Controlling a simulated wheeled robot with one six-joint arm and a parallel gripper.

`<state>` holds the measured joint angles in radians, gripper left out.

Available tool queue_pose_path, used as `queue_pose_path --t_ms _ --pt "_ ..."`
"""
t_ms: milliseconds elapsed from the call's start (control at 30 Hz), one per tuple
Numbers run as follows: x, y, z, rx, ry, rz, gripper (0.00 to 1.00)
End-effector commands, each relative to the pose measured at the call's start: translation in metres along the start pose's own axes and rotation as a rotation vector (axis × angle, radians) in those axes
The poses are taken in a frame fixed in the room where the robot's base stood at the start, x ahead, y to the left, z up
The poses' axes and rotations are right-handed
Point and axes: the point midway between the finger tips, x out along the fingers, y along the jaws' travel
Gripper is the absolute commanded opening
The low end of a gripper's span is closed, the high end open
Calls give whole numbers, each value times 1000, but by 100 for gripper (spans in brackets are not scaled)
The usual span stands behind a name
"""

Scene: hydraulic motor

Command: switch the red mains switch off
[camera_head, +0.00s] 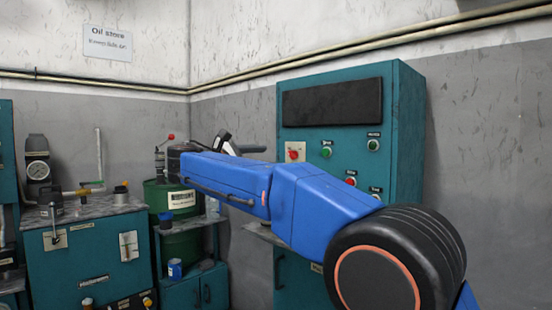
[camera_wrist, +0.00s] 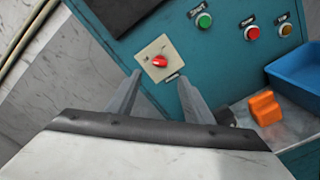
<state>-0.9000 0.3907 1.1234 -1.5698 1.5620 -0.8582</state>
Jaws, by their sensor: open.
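The red mains switch (camera_wrist: 159,62) is a red rotary knob on a pale square plate, on the front of a teal control cabinet. In the head view the switch (camera_head: 294,153) is at the cabinet's left edge, and its label is too small to read. My gripper (camera_wrist: 158,83) is open and empty in the wrist view. Its two fingers point at the plate, with the knob just beyond and between the tips. The fingers look apart from the knob. In the head view my gripper (camera_head: 226,143) shows left of the cabinet, partly hidden by my blue arm.
Green (camera_wrist: 204,21) and red (camera_wrist: 251,33) push buttons sit right of the switch. A dark screen (camera_head: 332,102) is above. Below the panel, a shelf holds an orange block (camera_wrist: 265,108) and a blue tray (camera_wrist: 284,75). A green drum (camera_head: 172,199) stands at left.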

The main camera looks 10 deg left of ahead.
Motion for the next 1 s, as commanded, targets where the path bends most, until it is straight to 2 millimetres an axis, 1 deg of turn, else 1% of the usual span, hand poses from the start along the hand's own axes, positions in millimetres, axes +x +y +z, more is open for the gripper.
queue_pose_path --t_ms 33,200,400,567,1000 --pt "-11 0 0 0 2 2 47" --pt "-40 0 -1 0 2 1 47" --pt "-61 0 -1 0 1 0 47" --pt "-66 0 -1 0 1 0 47" --pt "-66 0 0 0 1 0 47"
